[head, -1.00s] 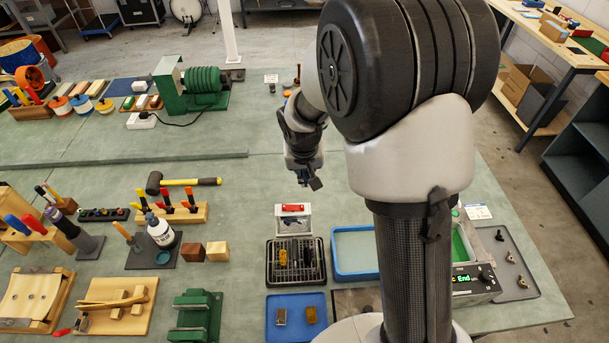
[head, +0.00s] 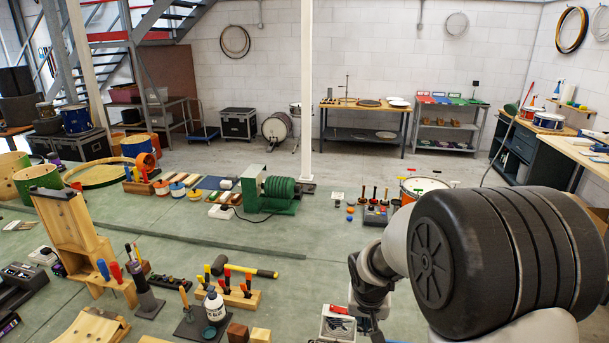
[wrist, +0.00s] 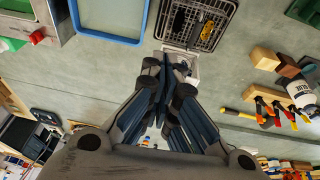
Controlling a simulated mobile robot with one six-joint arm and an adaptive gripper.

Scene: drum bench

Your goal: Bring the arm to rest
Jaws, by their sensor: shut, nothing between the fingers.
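My gripper (wrist: 168,72) is in the wrist view with its dark fingers drawn together and nothing between them. It is above the green bench, and its tips overlap a small white bin (wrist: 190,62) in that view. I cannot tell the height between them. In the head view my arm comes in at the lower right. Its wrist is near the bottom edge, beside the white bin (head: 336,326), and the fingertips are not clear there.
A black wire rack (wrist: 228,12) and a blue-rimmed tray (wrist: 138,42) lie near the gripper. A green coil machine (head: 272,193) is farther back. Bare bench lies between.

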